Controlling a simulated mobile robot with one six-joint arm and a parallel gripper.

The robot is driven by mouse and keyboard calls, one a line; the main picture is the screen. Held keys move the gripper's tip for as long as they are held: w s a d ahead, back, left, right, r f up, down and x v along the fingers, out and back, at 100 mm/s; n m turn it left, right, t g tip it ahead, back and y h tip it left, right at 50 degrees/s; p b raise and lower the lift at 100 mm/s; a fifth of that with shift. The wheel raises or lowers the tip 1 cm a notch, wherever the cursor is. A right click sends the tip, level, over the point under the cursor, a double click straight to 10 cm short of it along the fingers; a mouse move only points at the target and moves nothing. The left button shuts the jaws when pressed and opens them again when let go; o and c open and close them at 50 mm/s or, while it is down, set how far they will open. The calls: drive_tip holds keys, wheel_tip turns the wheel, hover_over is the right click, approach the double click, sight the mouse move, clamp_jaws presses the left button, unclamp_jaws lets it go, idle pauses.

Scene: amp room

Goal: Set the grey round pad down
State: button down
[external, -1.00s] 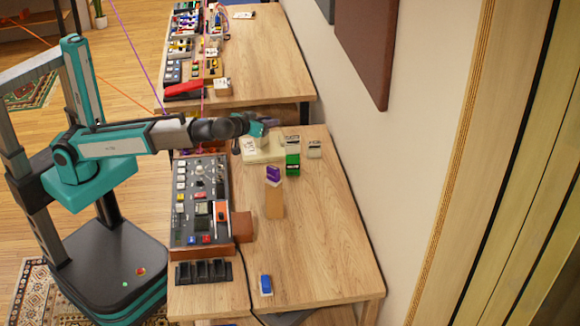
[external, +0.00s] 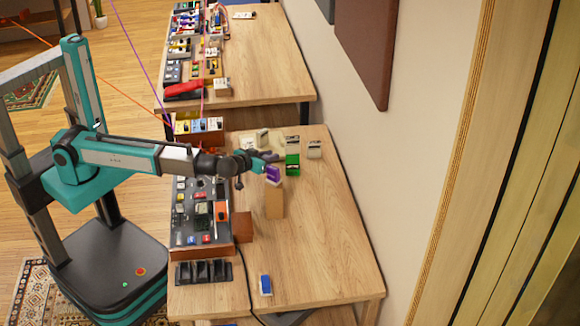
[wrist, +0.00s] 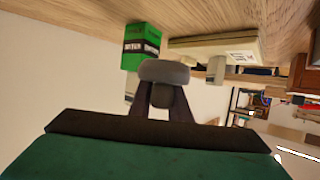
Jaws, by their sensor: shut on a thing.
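The grey round pad (wrist: 164,71) shows in the wrist view between the two dark fingers of my gripper (wrist: 163,98), which is shut on it. In the external view my gripper (external: 268,159) is over the table (external: 315,235), just behind the purple box (external: 273,174) that sits on a wooden block (external: 274,203). The pad is too small to make out clearly there. In the wrist view the pad overlaps the lower edge of a green box (wrist: 139,44) in the picture; I cannot tell whether they touch.
A blue item (external: 265,284) lies at the front. The right front tabletop is clear.

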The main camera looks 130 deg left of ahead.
drive_tip(key=shift+f, duration=0.15)
drive_tip(key=shift+f+b, duration=0.3)
drive_tip(key=shift+f, duration=2.9)
drive_tip(key=shift+f+b, duration=0.65)
drive_tip(key=shift+b, duration=0.1)
drive_tip(key=c, duration=1.6)
unclamp_jaws()
drive_tip(key=shift+o, duration=0.2)
drive_tip(key=shift+r, duration=0.15)
drive_tip(key=shift+r+p, duration=0.55)
drive_tip(key=shift+p, duration=0.3)
wheel_tip(320, 180, up, 28)
drive_tip(key=w+d+f+m+t+h+p, duration=0.1)
drive_tip(key=w+d+f+m+t, duration=0.2)
drive_tip(key=w+d+m+t, duration=0.3)
drive_tip(key=w+d, duration=0.4)
drive_tip(key=d, duration=0.2)
drive_tip(key=shift+d+t+h+p, duration=0.35)
drive_tip(key=shift+t+h, duration=0.05)
